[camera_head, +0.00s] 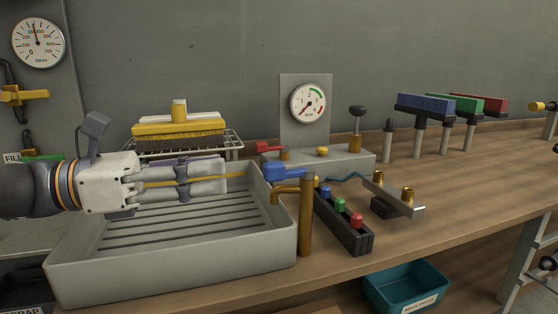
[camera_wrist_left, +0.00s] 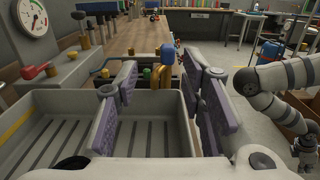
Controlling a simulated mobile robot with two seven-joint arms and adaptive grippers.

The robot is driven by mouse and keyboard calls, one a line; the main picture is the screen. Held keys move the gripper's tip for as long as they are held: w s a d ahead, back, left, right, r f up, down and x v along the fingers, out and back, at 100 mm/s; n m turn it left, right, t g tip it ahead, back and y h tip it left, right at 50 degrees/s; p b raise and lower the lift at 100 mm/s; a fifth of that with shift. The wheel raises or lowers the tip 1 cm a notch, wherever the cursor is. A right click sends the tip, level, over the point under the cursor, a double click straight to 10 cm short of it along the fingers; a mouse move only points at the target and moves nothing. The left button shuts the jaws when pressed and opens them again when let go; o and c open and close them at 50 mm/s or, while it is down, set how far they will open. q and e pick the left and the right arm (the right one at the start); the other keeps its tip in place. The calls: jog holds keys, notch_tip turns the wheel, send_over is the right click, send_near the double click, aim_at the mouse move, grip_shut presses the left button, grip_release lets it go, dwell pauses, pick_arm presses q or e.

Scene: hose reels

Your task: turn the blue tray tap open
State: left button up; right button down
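The blue tray tap has a blue lever (camera_head: 287,171) on an upright brass pipe (camera_head: 306,218) at the right wall of the grey tray (camera_head: 170,278). Its brass spout points left over the tray. My left gripper (camera_head: 226,178) reaches in from the left above the tray, fingers toward the tap, with a gap between them and the lever. In the left wrist view the fingers (camera_wrist_left: 165,95) are spread and empty, and the blue lever (camera_wrist_left: 167,53) shows beyond them. A white jointed arm stands at the right edge of the wrist view; its gripper is too small to read.
A red-handled valve (camera_head: 268,147) and a pressure gauge (camera_head: 310,103) stand behind the tap. A black block with coloured knobs (camera_head: 345,224) lies to its right. A yellow brush (camera_head: 178,127) rests on a rack behind the tray. A teal bin (camera_head: 405,288) is below the bench edge.

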aim_at(264, 166)
pick_arm(q)
jog(key=x, duration=0.6)
jog(key=s+b+x, duration=0.1)
jog(key=x, duration=0.2)
jog(key=shift+d+f, duration=0.15)
jog(key=shift+d, duration=0.2)
jog(key=shift+w+d, duration=0.25)
jog(key=shift+d, duration=0.3)
grip_shut()
